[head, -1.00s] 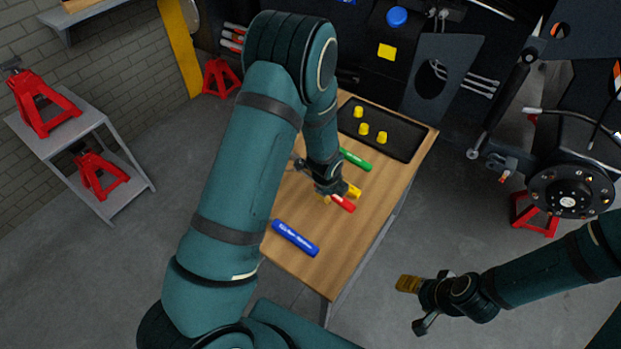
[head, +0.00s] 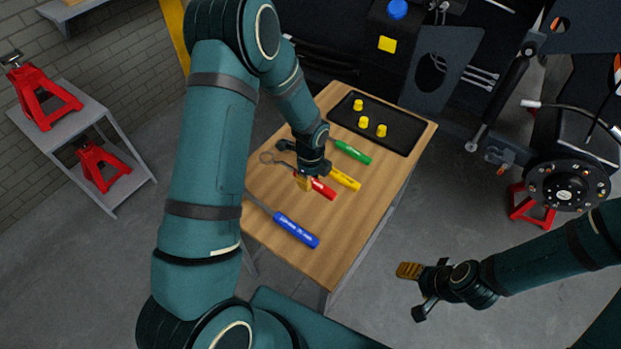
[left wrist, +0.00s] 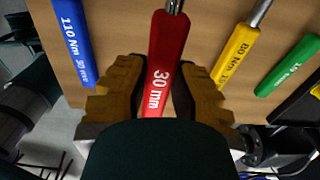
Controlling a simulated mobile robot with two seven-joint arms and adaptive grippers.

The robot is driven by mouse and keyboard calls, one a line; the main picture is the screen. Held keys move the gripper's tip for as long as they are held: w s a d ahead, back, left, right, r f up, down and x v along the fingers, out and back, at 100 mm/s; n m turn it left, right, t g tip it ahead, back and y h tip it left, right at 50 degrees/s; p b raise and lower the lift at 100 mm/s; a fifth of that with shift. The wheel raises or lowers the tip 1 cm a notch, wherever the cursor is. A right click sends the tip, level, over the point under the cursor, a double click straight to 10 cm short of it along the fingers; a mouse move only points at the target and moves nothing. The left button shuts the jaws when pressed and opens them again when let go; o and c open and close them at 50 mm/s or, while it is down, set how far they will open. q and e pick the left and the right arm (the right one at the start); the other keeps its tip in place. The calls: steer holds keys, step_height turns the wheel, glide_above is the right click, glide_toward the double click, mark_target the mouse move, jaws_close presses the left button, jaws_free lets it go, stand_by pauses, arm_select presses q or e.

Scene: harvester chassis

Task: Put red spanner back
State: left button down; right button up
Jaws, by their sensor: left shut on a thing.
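The red spanner (head: 324,190) has a red handle marked "30 mm" and a metal ring end toward the left of the wooden table. My left gripper (head: 305,182) is shut on its handle. In the left wrist view the red handle (left wrist: 165,62) runs between the two tan finger pads of the left gripper (left wrist: 155,95). I cannot tell whether the spanner touches the table. It lies between the blue spanner (head: 297,230) and the yellow spanner (head: 344,179). My right gripper (head: 416,291) is open and empty, off the table's right side above the floor.
A green spanner (head: 352,152) lies beyond the yellow one. A black tray (head: 395,142) with yellow caps (head: 363,122) is at the table's far end. The wooden table (head: 345,235) is bare at its near right. Harvester parts stand behind and at right.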

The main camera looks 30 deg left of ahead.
arm_select(q)
steer(key=b, duration=0.4)
glide_above(310, 200)
steer(key=shift+f, duration=2.65)
steer(key=shift+f+b, duration=0.95)
steer(key=shift+f, duration=0.3)
steer(key=c, duration=0.8)
jaws_free()
steer(key=shift+c, duration=0.2)
step_height(310, 200, up, 12)
steer(key=shift+s+d+r, duration=0.1)
